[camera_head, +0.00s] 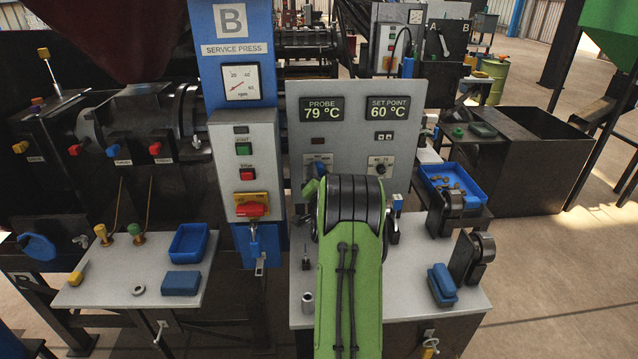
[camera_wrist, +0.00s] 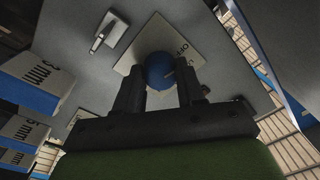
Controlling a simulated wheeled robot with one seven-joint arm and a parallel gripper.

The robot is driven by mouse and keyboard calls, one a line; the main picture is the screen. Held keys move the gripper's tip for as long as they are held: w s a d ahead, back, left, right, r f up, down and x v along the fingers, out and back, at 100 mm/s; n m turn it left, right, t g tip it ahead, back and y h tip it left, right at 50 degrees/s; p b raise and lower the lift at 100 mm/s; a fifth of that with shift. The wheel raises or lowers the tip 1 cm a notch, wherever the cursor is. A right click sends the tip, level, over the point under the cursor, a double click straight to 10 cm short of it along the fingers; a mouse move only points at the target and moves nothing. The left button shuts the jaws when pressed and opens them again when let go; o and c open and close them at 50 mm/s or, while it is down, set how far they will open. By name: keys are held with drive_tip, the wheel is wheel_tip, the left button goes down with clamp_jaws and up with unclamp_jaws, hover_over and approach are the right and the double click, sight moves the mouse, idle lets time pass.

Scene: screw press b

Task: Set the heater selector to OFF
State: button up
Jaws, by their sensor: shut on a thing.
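In the wrist view, a round blue knob (camera_wrist: 159,69) stands on a pale plate (camera_wrist: 133,63) marked OFF. It looks like the heater selector. My gripper (camera_wrist: 159,88) is shut on this knob, one dark finger on each side. A short pale line shows on the knob, but I cannot tell exactly which mark it points to. My gripper is hidden there too.
The panel displays read PROBE 79 °C (camera_head: 322,110) and SET POINT 60 °C (camera_head: 388,108). A red and yellow switch (camera_head: 250,208) is on the box to the left. Blue trays (camera_head: 452,186) and dark parts stand nearby.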

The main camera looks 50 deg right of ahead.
drive_tip(key=shift+f+n, duration=0.15)
drive_tip(key=shift+n, duration=0.15)
drive_tip(key=o, duration=1)
drive_tip(key=shift+o, duration=0.2)
drive_tip(key=shift+a, duration=0.1)
drive_tip(key=b+v, duration=0.8)
drive_tip(key=v, duration=0.7)
drive_tip(key=shift+s+a+b, duration=0.2)
drive_tip(key=shift+s+b, duration=0.05)
drive_tip(key=shift+b, duration=0.05)
